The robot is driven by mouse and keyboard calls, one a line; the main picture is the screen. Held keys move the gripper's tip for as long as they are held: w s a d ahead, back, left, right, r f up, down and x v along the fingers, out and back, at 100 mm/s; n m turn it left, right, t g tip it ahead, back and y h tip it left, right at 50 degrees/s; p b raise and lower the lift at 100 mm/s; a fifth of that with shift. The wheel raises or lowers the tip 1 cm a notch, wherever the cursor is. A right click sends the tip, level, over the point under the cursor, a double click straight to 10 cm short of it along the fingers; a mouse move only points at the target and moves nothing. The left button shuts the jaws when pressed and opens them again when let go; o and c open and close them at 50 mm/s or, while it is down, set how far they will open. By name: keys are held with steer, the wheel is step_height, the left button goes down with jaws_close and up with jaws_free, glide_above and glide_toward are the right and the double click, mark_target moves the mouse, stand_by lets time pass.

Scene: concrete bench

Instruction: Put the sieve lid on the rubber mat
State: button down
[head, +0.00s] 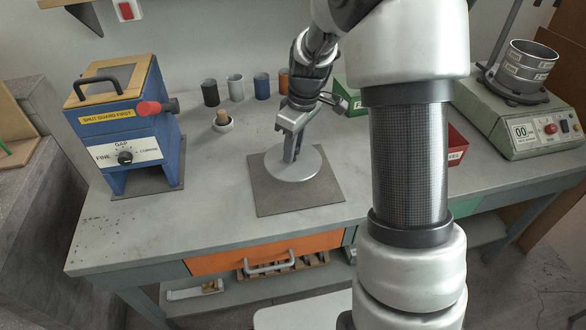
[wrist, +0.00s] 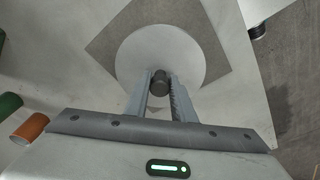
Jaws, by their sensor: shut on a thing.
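The sieve lid (head: 308,166) is a pale round disc with a dark knob. It is over the far part of the grey square rubber mat (head: 300,200), and I cannot tell whether it touches the mat or is a little above it. My gripper (head: 289,156) is shut on the lid's knob, pointing down. In the wrist view the lid (wrist: 185,55) shows between and beyond my gripper's fingers (wrist: 160,84), with the dark knob between them. The mat (wrist: 108,40) shows around the lid there. The lid's underside is hidden.
A blue crusher (head: 145,125) stands left of the mat. A red bin (head: 456,146) and a green sieve shaker (head: 515,115) are at the right. The bench in front of the mat is clear.

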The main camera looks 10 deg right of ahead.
steer(key=shift+f+b, duration=0.35)
steer(key=shift+f, duration=2)
steer(key=shift+f, duration=0.2)
steer(key=c, duration=1.5)
jaws_free()
steer(key=shift+r, duration=0.1)
